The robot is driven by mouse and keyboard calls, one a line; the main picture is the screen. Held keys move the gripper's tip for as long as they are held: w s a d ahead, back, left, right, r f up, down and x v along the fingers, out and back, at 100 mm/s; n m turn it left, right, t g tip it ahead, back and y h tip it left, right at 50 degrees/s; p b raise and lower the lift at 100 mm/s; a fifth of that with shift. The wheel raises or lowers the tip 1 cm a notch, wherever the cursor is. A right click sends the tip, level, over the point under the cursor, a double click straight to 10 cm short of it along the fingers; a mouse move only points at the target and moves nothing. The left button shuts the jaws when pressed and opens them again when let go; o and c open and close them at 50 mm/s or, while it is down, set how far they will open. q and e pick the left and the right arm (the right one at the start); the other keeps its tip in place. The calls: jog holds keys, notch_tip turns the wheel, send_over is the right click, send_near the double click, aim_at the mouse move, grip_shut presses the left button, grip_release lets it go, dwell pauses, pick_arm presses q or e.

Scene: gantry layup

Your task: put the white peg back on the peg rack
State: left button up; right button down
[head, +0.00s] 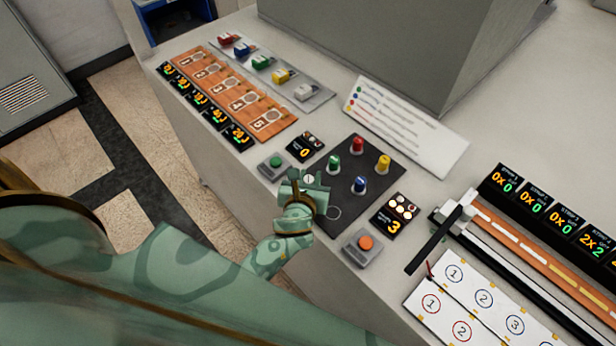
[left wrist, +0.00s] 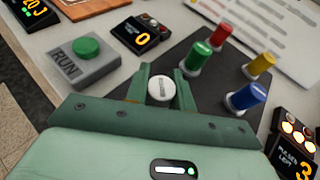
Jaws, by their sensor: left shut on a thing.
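My left gripper (head: 309,181) is over the near left part of the dark peg board (head: 345,165). Its fingers are shut on the white peg (left wrist: 161,88), whose round top shows between them in the left wrist view. Whether the peg touches the board is hidden. Upright on the board stand the green peg (head: 334,163), red peg (head: 357,146), yellow peg (head: 383,163) and blue peg (head: 360,184). A thin white ring (head: 333,212) shows at the board's near edge, just right of the gripper. My right gripper is not in view.
A green RUN button (head: 276,162) and a small display (head: 305,148) are left of the board. An orange button (head: 364,243) and a display (head: 393,214) are to its right. A white chart (head: 405,125) lies behind. A black bar (head: 440,240) juts out farther right.

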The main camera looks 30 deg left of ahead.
pick_arm(q)
jog(key=shift+a+f, duration=0.1)
jog(key=shift+f, duration=0.1)
jog(key=o, duration=1)
jog(key=shift+w+a, duration=0.1)
jog(key=shift+a, duration=0.05)
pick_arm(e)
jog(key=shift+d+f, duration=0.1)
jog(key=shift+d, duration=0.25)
pick_arm(q)
jog(key=shift+s+r, duration=0.25)
jog(key=shift+r, duration=0.05)
jog(key=p+v, duration=0.1)
jog(key=v, duration=1)
jog(key=shift+s+d+r, duration=0.15)
jog(key=shift+s+d, duration=0.05)
jog(key=shift+s, duration=0.05)
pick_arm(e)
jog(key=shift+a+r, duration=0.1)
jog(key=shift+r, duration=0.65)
